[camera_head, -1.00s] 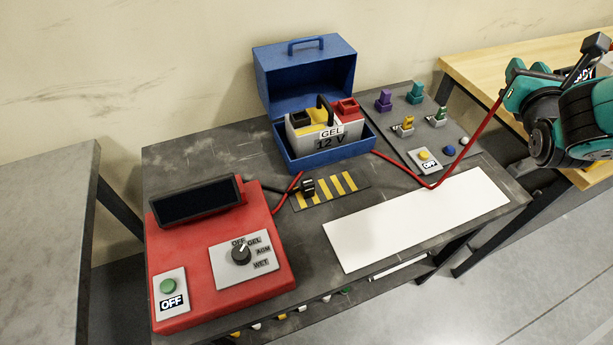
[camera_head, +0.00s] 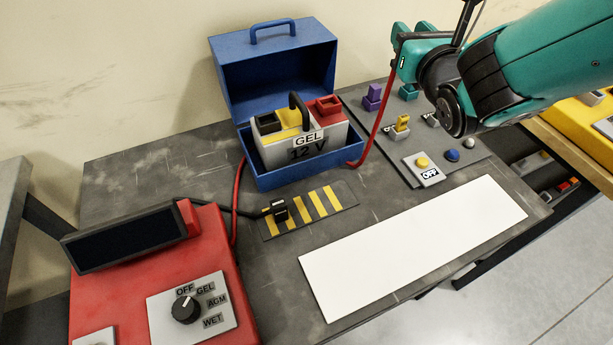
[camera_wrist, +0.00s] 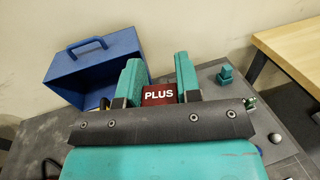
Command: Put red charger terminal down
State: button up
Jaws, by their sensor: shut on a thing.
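My gripper (camera_head: 400,62) is above the back right of the grey table, right of the blue battery box. In the wrist view my gripper (camera_wrist: 158,92) is shut on the red charger terminal (camera_wrist: 159,95), a red block marked PLUS held between the teal fingers. In the head view the terminal itself is hidden by the gripper, but its red cable (camera_head: 378,122) hangs down from there. The red charger (camera_head: 225,285) stands at front left, its knob pointing toward OFF or GEL. The black terminal (camera_head: 279,210) lies on the yellow-black striped mat (camera_head: 325,200).
The open blue box (camera_head: 275,181) holds a 12 V GEL battery (camera_head: 330,135) with black and red posts. A board with coloured switches (camera_head: 455,172) lies at right. A white mat (camera_head: 410,250) is bare. The striped mat's right part is clear.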

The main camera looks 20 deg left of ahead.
jog(key=s+a+f+n+g+y+b, duration=0.1)
jog(key=s+a+f+y+b, duration=0.1)
jog(key=s+a+f+b, duration=0.3)
jog(key=s+a+f+n+g+y+b, duration=0.1)
jog(key=s+a+f+n+g+b, duration=0.15)
jog(key=s, duration=0.55)
jog(key=shift+m+t, duration=0.35)
jog(key=shift+m, duration=0.1)
notch_tip(320, 180, down, 19)
jog(key=b, duration=1.2)
jog(key=shift+w+d+r, duration=0.15)
jog(key=shift+r, duration=0.15)
jog(key=o, duration=0.5)
jog(key=shift+f, duration=0.2)
jog(key=o, duration=0.4)
jog(key=shift+o, duration=0.2)
